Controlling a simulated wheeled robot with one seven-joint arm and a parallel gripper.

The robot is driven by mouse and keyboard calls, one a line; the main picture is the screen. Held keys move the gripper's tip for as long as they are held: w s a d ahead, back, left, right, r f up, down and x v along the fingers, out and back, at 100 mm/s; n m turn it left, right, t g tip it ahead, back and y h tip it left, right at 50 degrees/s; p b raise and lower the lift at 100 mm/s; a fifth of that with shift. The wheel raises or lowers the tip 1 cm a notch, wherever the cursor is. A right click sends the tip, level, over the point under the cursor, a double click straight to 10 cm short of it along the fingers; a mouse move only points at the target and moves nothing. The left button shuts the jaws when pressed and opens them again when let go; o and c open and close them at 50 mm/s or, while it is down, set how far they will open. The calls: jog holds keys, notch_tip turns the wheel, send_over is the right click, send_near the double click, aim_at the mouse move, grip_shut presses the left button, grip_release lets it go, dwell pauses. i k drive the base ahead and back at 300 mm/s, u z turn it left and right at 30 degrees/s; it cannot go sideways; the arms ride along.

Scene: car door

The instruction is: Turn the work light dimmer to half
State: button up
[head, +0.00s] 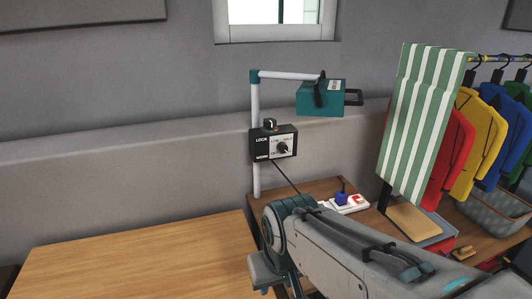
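The work light stands behind the wooden surfaces, against the back wall. It has a white post (256,105), a white side arm and a teal lamp head (314,99) with a dark handle on its right. A black dimmer box (261,146) is fixed to the post, with a pale dial plate and a dark round dimmer knob (282,148). The knob's exact pointer angle is too small to read. A smaller switch or knob (270,124) sits on top of the box. My arm reaches in from the lower right, below the box and apart from it. My gripper is not visible.
A bare wooden tabletop (140,262) fills the lower left. On the right, a wooden surface holds a white power strip (349,204) with a blue plug. A green-striped cloth (420,120) and coloured jackets (477,125) hang beyond it. A grey basket (495,206) stands below them.

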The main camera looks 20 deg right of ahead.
aim_at(282, 147)
jog(key=k, duration=0.85)
jog(key=u, duration=1.3)
jog(key=i, duration=0.8)
jog(key=z, duration=2.1)
jog(key=i, duration=0.5)
